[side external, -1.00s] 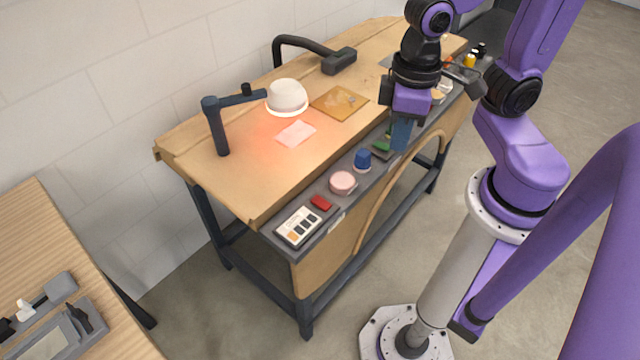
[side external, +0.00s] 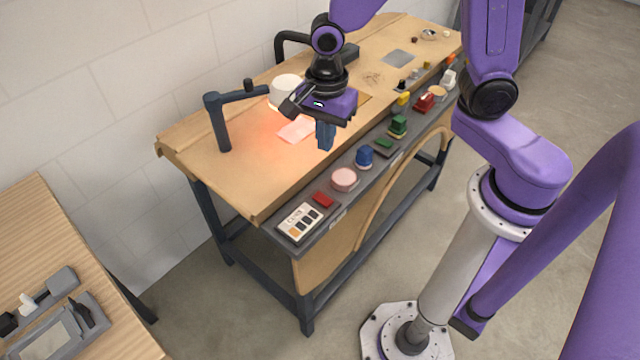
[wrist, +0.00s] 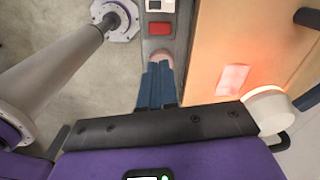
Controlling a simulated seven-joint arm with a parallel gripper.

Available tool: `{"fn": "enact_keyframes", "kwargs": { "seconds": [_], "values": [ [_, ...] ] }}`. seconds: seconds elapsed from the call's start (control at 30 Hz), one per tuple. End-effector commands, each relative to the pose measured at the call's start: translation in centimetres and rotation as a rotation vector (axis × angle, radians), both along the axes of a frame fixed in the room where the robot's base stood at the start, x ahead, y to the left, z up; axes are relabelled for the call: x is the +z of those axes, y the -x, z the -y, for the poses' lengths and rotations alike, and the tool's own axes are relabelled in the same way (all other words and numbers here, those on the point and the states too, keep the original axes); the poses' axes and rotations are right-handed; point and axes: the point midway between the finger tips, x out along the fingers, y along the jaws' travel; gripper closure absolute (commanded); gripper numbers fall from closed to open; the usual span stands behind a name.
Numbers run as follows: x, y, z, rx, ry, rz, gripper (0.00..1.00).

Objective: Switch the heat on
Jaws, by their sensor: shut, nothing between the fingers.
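A lamp with a white round head (side external: 286,90) on a dark jointed arm (side external: 218,125) stands on the bench. An orange-red glow lies on the bench top and a pink sheet (side external: 296,130) below it. A panel with small light and dark keys (side external: 300,222) sits at the near end of the grey front strip, with a red block or button (side external: 323,199) beside it. My gripper (side external: 325,147) is shut and empty, above the front of the bench. In the wrist view its blue fingers (wrist: 158,68) partly cover a pink round piece, with the red piece (wrist: 160,28) beyond.
Along the strip are the pink round piece (side external: 344,179), a blue knob (side external: 364,158), green pieces (side external: 398,125) and a red piece (side external: 425,102). A second dark arm (side external: 300,40) stands at the back. A wooden table (side external: 60,250) with grey devices is at left.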

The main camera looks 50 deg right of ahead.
Motion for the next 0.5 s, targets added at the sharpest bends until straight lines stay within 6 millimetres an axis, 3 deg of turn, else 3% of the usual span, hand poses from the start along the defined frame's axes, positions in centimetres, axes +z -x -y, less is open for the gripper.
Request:
{"fn": "enact_keyframes", "kwargs": {
  "seconds": [0.2, 0.5],
  "values": [
    [-0.7, -1.09, -0.21, -0.18, 0.001, -0.001, 1.0],
    [-0.79, -1.23, -0.23, -0.208, 0.001, -0.001, 1.0]
  ]
}}
